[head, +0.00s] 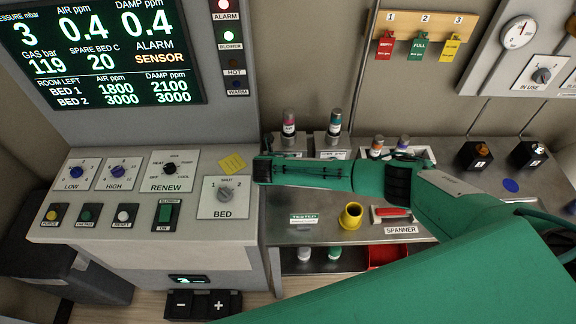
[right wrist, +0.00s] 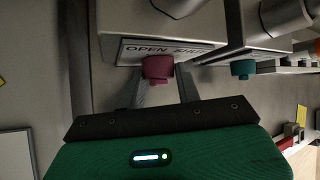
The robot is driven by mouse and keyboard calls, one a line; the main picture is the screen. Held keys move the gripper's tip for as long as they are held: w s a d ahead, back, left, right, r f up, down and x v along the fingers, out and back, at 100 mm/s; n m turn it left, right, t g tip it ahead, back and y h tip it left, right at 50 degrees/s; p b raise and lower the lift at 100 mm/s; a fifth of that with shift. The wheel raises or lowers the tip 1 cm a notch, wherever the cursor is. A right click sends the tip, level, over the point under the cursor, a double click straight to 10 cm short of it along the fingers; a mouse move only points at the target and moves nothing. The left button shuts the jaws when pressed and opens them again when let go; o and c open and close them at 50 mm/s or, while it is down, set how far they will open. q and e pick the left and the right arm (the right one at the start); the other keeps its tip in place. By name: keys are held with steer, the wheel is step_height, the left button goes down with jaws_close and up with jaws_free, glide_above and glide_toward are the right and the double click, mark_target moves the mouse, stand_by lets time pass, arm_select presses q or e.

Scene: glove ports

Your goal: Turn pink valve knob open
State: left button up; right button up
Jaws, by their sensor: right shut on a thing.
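The pink valve knob (right wrist: 157,68) shows in the right wrist view, below a white plate (right wrist: 135,51) lettered OPEN and, partly covered, SHUT. My right gripper (right wrist: 161,82) has its fingers on either side of the knob and is shut on it. The knob's pointing direction cannot be read. In the head view my green right arm reaches across the bench to a spot below the pink-banded bottle (head: 289,122); the knob and fingertips are hidden there. My left gripper is in neither view.
A teal knob (right wrist: 243,69) sits right of the pink one, under a neighbouring valve block. The teal-banded bottle (head: 334,122) stands beside the pink-banded one. A yellow cup (head: 351,215) and a red-handled spanner (head: 390,212) lie near my forearm. The control console (head: 140,229) is at left.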

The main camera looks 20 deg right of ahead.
steer(key=shift+f, duration=0.1)
steer(key=o, duration=1)
steer(key=shift+c, duration=0.2)
steer(key=b+v, duration=0.4)
steer(key=v, duration=0.9)
steer(key=shift+s+a+r, duration=0.25)
